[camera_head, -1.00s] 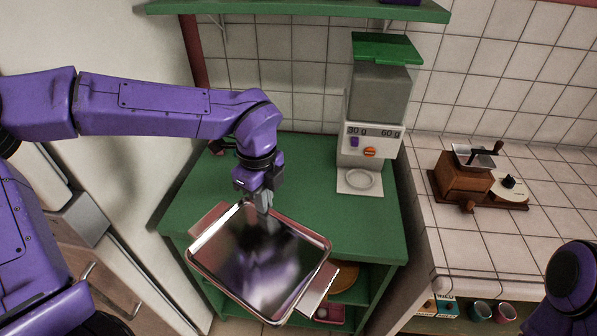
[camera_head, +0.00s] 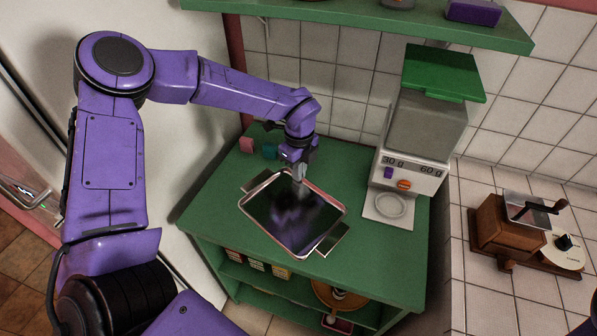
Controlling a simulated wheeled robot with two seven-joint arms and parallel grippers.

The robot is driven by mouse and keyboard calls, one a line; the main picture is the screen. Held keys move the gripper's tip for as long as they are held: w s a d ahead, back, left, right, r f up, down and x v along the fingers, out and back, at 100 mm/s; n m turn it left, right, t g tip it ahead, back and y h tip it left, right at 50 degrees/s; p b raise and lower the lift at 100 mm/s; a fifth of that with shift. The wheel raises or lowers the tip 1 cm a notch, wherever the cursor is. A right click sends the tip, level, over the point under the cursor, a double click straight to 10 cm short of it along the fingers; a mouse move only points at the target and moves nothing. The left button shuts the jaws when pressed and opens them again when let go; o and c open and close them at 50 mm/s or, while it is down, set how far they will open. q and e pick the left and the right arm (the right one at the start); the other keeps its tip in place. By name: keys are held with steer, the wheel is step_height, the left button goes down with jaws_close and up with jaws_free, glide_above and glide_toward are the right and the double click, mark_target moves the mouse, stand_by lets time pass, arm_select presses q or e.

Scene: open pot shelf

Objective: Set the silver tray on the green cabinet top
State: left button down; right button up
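The silver tray (camera_head: 287,228) is a shiny rectangular tray with raised rims and a flat handle at each end. It is over the middle of the green cabinet top (camera_head: 372,262), close to the surface; I cannot tell whether it touches. My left gripper (camera_head: 299,180) points down at the tray's far rim and appears shut on it, though the fingertips are small and partly hidden. My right gripper is out of view.
A dispenser (camera_head: 412,160) with a green lid stands at the cabinet's back right. A green shelf (camera_head: 350,20) hangs above. A wooden grinder (camera_head: 508,231) stands on the tiled counter to the right.

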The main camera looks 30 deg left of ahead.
arm_select(q)
steer(key=f, duration=0.1)
steer(key=w+a+f, duration=0.1)
steer(key=w+a+f+p, duration=0.1)
steer(key=shift+w+f, duration=0.2)
steer(key=shift+f, duration=0.05)
step_height(320, 180, down, 2)
steer(key=shift+s+f+p, duration=0.15)
steer(key=shift+p, duration=0.7)
steer(key=shift+f, duration=0.4)
steer(key=shift+f+b, duration=0.2)
steer(key=shift+b, duration=0.1)
steer(key=c, duration=1.3)
jaws_free()
steer(key=shift+r, duration=0.15)
steer(key=shift+r, duration=0.25)
steer(key=shift+r+b, duration=1.65)
steer(key=shift+r, duration=4.15)
